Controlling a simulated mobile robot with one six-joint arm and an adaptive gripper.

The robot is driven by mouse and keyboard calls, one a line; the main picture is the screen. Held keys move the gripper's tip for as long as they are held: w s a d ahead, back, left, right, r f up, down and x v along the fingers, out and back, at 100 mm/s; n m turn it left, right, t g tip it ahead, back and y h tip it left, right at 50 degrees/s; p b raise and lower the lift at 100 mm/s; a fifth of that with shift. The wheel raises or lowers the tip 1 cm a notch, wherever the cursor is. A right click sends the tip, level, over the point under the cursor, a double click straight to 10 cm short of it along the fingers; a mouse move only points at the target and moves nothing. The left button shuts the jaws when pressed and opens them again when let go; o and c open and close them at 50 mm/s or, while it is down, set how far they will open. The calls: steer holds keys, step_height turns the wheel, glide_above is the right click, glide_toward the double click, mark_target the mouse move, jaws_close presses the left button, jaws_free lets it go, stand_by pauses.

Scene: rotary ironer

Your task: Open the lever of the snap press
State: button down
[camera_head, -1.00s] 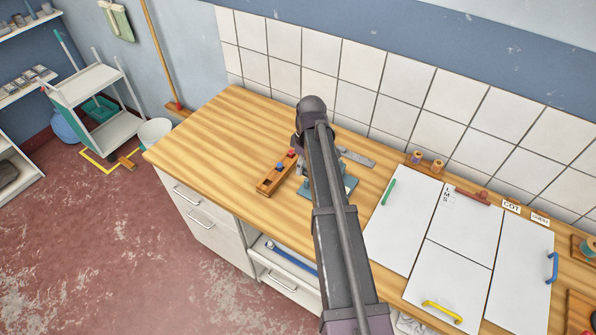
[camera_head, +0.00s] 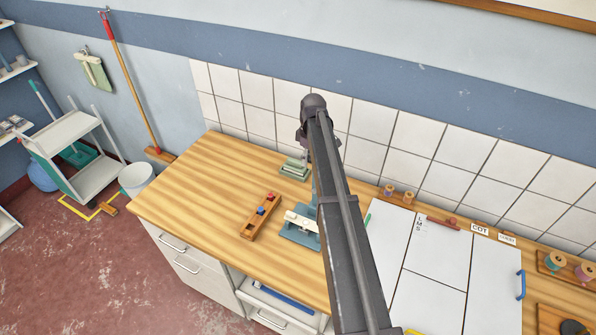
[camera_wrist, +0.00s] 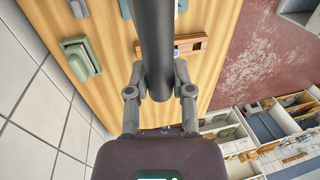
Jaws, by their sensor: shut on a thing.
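The snap press has a blue-grey base (camera_head: 299,238) on the wooden worktop, left of my arm, with a pale block on top. Its right part is hidden behind my arm. My gripper (camera_head: 305,138) is up above the bench, behind the press in the head view, its fingers mostly hidden there. In the wrist view my gripper (camera_wrist: 160,88) is shut around a dark round bar, the lever (camera_wrist: 157,45), which runs up out of the picture between the fingers. The lever's lower joint is not clearly visible.
A wooden rack (camera_head: 249,231) with red and blue pieces lies left of the press. A green block (camera_head: 294,170) stands behind it. White boards (camera_head: 437,270) lie on the right. The tiled wall (camera_head: 372,121) is close behind. The left worktop is clear.

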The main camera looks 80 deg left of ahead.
steer(key=shift+w+a+f, duration=0.1)
steer(key=shift+w+a, duration=0.75)
steer(key=shift+a, duration=0.35)
steer(key=shift+w+a+f, duration=0.1)
steer(key=shift+w+a, duration=0.75)
steer(key=shift+a, duration=0.3)
steer(key=shift+a, duration=0.1)
steer(key=shift+c, duration=2.4)
jaws_free()
steer(key=shift+w+d, duration=0.1)
steer(key=shift+d, duration=0.15)
